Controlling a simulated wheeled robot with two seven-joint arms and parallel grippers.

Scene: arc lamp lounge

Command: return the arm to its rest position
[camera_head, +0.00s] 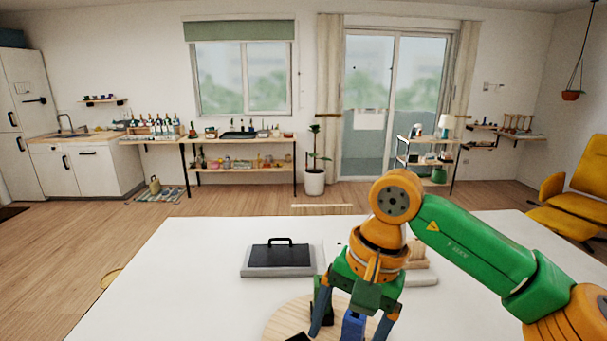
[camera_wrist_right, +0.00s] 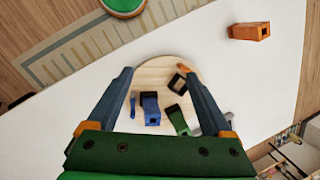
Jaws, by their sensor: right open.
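My right arm reaches in from the right of the head view. Its gripper (camera_head: 354,328) points down over the round wooden board (camera_head: 285,322). In the right wrist view the two blue-grey fingers of this gripper (camera_wrist_right: 160,74) are wide apart with nothing held between them. Below them on the board lie a blue block-like piece (camera_wrist_right: 151,110), a green one (camera_wrist_right: 177,121) and a black one (camera_wrist_right: 177,82). The blue piece also shows in the head view (camera_head: 352,326), partly hidden by the gripper. My left gripper is not in view.
A grey slab with a black handled plate (camera_head: 281,256) stands on the white table (camera_head: 180,280), left of the gripper. An orange piece (camera_wrist_right: 250,31) lies apart on the table. A pale block (camera_head: 416,257) is partly hidden behind my arm. The table's left part is clear.

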